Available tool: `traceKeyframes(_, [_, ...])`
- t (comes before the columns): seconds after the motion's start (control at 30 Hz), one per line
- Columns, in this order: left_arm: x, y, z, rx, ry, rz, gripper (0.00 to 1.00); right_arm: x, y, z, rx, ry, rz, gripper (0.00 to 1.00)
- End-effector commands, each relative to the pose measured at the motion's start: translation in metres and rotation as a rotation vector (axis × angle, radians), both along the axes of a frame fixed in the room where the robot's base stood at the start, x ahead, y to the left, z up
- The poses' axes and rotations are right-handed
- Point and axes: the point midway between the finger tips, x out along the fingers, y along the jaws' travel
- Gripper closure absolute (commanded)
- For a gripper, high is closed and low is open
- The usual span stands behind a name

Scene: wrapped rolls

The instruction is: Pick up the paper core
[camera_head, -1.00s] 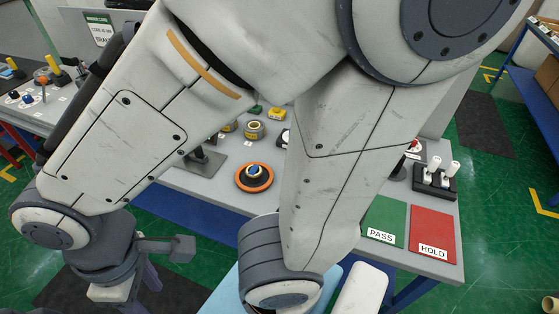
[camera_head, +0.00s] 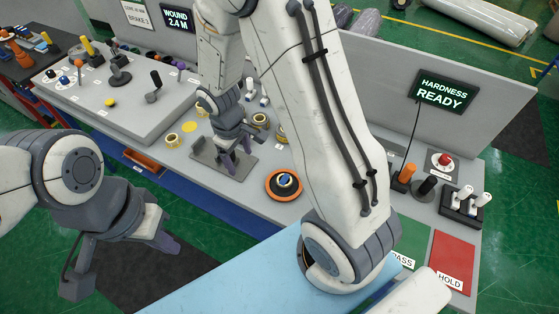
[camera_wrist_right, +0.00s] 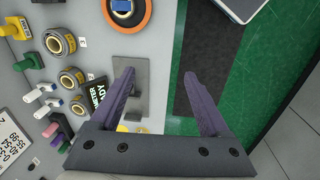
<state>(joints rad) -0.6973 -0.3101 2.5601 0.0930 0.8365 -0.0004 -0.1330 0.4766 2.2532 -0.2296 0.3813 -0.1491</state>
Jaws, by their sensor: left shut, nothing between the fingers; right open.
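I cannot tell for sure which thing is the paper core. Small tan rings (camera_head: 172,140) lie on the grey table left of my right gripper, and ring-shaped rolls (camera_wrist_right: 71,77) show at the left in the right wrist view. My right gripper (camera_head: 238,163) is open and points down over a grey plate (camera_head: 210,160) on the table. In the right wrist view its purple fingers (camera_wrist_right: 160,98) are apart with nothing held between them. My left gripper (camera_head: 168,243) is shut and empty, off the table's front edge at the left.
An orange disc (camera_head: 270,189) with a blue centre lies right of the plate. A blue mat (camera_head: 235,275), a green pad (camera_head: 412,253) and a red pad (camera_head: 453,262) are nearer. A HARDNESS READY screen (camera_head: 443,91) stands behind. My right forearm hides part of the table.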

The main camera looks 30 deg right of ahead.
Motion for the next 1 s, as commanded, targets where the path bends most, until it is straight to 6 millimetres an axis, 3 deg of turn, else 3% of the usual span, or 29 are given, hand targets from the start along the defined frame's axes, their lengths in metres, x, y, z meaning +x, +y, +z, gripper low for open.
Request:
traceKeyframes(0.03, [0.0,0.0,0.028,0.0,0.0,0.0,1.0,0.008,-0.026,-0.003,-0.005,0.021,-0.022,0.2])
traceKeyframes(0.2, [0.0,0.0,0.067,0.0,0.0,-0.001,1.0,0.016,-0.091,-0.052,0.016,0.04,-0.044,0.2])
traceKeyframes(0.4, [0.0,0.0,0.092,0.0,0.0,-0.001,1.0,0.0,-0.132,-0.097,0.06,0.048,-0.056,0.2])
traceKeyframes(0.57, [0.0,0.0,0.094,0.0,0.0,-0.001,1.0,-0.008,-0.141,-0.116,0.077,0.048,-0.058,0.2])
traceKeyframes(0.8, [0.0,0.0,0.067,0.0,0.0,-0.002,1.0,-0.008,-0.141,-0.152,0.081,0.047,-0.058,0.2])
traceKeyframes(1.0, [0.0,0.0,0.048,0.0,0.0,-0.004,1.0,-0.007,-0.141,-0.17,0.08,0.047,-0.057,0.2])
